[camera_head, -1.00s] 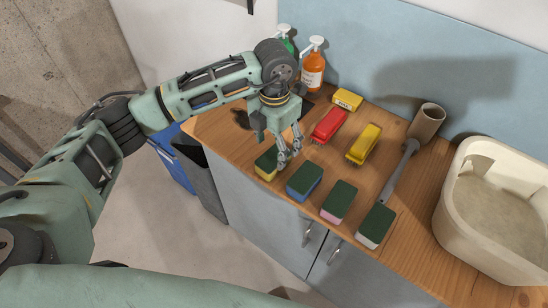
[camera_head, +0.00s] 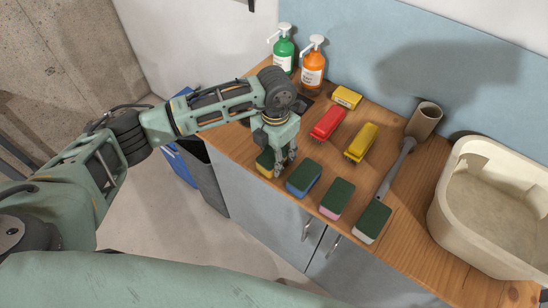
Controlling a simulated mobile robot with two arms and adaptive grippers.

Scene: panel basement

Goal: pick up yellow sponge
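The yellow sponge (camera_head: 264,171), with a dark green top, lies at the left end of a row of sponges near the counter's front edge. My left gripper (camera_head: 285,165) points down at its right side, and the wrist and fingers hide part of the sponge. The gripper's fingers look apart. I cannot tell whether they touch the sponge. My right gripper is not in view.
A blue sponge (camera_head: 303,179) lies close to the right of the gripper, then a pink (camera_head: 337,199) and a white one (camera_head: 373,222). Red (camera_head: 328,123) and yellow (camera_head: 361,142) brushes lie behind. Soap bottles (camera_head: 283,50) stand at the back; a cream basin (camera_head: 488,207) is at right.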

